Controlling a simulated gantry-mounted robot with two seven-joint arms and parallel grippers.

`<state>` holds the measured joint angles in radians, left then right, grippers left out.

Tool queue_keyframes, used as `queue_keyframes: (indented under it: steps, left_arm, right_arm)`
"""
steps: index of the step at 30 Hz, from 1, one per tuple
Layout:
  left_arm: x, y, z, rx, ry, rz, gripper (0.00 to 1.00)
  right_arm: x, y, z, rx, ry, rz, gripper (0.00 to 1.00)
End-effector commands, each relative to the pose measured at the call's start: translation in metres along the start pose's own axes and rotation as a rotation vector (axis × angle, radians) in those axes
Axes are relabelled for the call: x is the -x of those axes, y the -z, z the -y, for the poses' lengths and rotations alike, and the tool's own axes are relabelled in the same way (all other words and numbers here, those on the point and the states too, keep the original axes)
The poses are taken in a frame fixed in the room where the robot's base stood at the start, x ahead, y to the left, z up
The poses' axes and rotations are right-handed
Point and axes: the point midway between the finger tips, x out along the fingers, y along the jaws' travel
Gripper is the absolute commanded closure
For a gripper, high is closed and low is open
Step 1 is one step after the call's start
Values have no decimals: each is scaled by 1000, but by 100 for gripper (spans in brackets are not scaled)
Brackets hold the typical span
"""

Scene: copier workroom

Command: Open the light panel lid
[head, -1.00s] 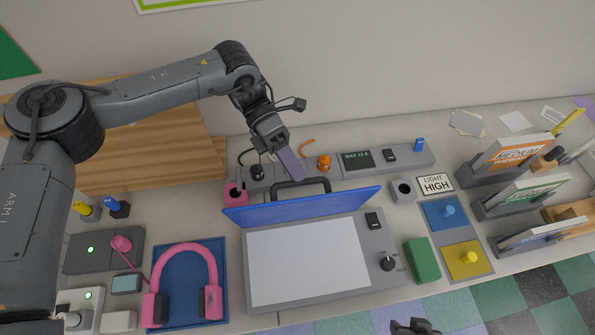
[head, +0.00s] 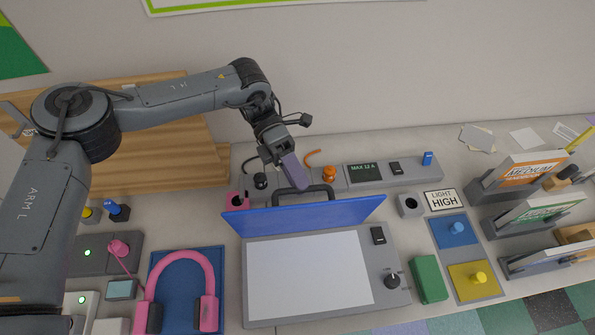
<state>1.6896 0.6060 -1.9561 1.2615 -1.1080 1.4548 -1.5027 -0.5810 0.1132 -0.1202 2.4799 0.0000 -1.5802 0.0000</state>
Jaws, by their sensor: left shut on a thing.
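The light panel (head: 310,275) lies on the bench with its white surface showing. Its blue lid (head: 306,214) is raised along the panel's far edge and stands tilted up. A dark handle (head: 318,189) shows at the lid's top, behind it. My left gripper (head: 293,180) is at the left part of this handle, shut on it; the exact contact is partly hidden by the purple-grey fingers. My right gripper does not show.
Pink headphones (head: 183,265) lie on a blue tray to the left. A power unit with a display (head: 363,172) stands behind the lid. A green block (head: 429,278) and a knob (head: 391,281) are at the right. Filed cards (head: 526,170) stand at the far right.

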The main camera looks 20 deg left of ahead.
Motion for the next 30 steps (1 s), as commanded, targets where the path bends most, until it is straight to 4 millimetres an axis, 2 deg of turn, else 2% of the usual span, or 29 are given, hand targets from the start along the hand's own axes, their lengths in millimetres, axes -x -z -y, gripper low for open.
queue_keyframes:
  steps: [24,30]
  left_arm:
    - [3,-1,3,-1,-1,5,60]
    - [6,-2,13,-4,-2,5,60]
  right_arm:
    - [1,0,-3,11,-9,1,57]
    - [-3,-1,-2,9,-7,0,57]
